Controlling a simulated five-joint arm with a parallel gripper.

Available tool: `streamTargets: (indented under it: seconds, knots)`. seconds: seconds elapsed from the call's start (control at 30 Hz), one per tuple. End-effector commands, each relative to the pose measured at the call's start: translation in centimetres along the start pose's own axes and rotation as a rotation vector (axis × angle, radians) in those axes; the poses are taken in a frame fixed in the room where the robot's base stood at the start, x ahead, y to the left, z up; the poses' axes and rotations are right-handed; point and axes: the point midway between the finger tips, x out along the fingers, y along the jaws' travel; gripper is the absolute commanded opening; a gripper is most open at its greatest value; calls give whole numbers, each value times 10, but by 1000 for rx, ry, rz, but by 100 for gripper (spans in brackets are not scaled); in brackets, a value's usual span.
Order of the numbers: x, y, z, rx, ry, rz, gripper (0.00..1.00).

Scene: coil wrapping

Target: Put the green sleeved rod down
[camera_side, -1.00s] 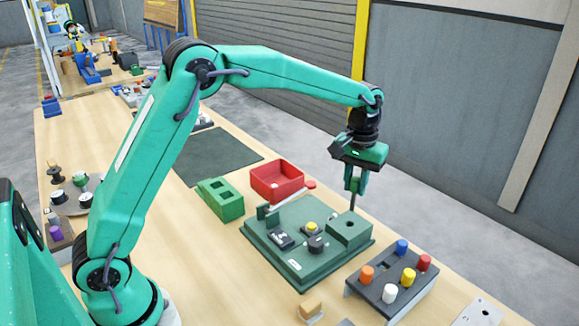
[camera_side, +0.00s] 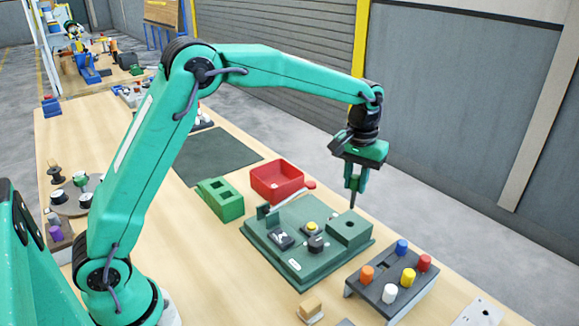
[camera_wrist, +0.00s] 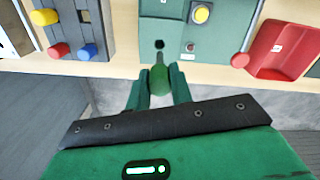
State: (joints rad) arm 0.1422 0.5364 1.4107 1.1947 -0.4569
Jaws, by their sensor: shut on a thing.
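My gripper (camera_side: 355,183) is shut on the green sleeved rod, which hangs upright between the fingers. Its dark lower end (camera_side: 353,199) shows below the fingertips in the side view. In the wrist view the green sleeve (camera_wrist: 159,80) sits between the two green fingers (camera_wrist: 158,85). The dark green block with a hole (camera_side: 349,231) stands at the right back of the green base plate. In the wrist view the hole (camera_wrist: 159,44) lies just beyond the rod's end. The rod appears above the block's back edge; the exact gap is hard to tell.
The base plate (camera_side: 300,270) carries a yellow button (camera_side: 311,227) and a dark knob (camera_side: 315,243). A red bin (camera_side: 277,181), a green holder (camera_side: 220,199) and a rack of coloured pegs (camera_side: 388,283) stand around it. A pale lever with a red end (camera_side: 310,185) lies near the bin.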

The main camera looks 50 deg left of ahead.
Motion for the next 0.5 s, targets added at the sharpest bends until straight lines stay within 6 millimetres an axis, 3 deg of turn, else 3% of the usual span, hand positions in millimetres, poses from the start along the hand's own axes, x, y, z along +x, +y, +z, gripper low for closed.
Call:
streamTargets:
  seconds: [0.27, 0.5]
  knots:
    - [-7, -24, 4, -59, 2, 1, 0]
    - [-21, -78, 19, -199, 2, 1, 0]
